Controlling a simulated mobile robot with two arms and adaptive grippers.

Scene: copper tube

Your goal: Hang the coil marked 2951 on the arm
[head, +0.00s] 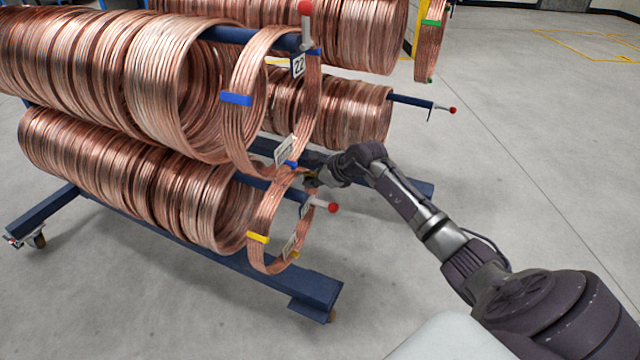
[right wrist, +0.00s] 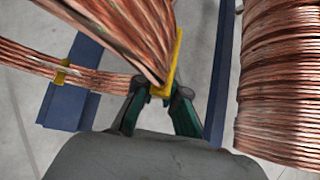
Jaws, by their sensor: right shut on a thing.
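My right gripper (head: 313,179) is shut on the top of a copper coil with yellow bands (head: 257,238), beside one of its bands. In the right wrist view, my gripper (right wrist: 160,92) has its fingertips at a yellow band, with the copper strands (right wrist: 128,38) above. This coil appears to be around the outer end of the lower blue arm (head: 306,199), whose red tip (head: 333,207) sticks out past it. I cannot tell whether its weight rests on that arm. Its tag (head: 291,243) is too small to read. My left gripper is not in view.
A blue-banded coil (head: 236,98) hangs on the upper arm, just above; its upper tag (head: 298,65) shows "22". Large copper coils (head: 185,95) fill both front arms. Another arm end (head: 425,103) with a red tip stands behind. Open floor (head: 530,170) lies to the right.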

